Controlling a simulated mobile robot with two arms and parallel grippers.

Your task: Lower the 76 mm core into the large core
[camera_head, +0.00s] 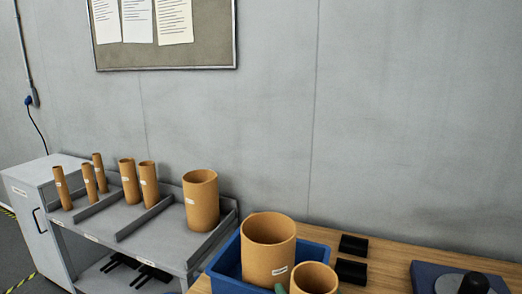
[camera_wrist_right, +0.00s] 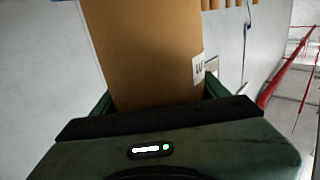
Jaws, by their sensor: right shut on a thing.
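A wide brown cardboard core (camera_head: 268,262), apparently the large core, stands upright in a blue bin, its open top facing up and a white label low on its side. A narrower brown core (camera_head: 316,279), apparently the 76 mm core, is in front of it to the right, cut off by the bottom edge. My right gripper (camera_head: 281,289) shows only as a green fingertip at its left side. In the right wrist view the gripper (camera_wrist_right: 158,98) is shut on this core (camera_wrist_right: 140,50), green fingers on both sides. Its lower end is hidden. My left gripper is out of view.
The blue bin (camera_head: 226,270) stands on a wooden table (camera_head: 390,263). Black blocks (camera_head: 353,245) and a blue device with a black knob (camera_head: 474,283) lie to its right. A grey rack (camera_head: 130,222) at left holds several upright cores. A wall is behind.

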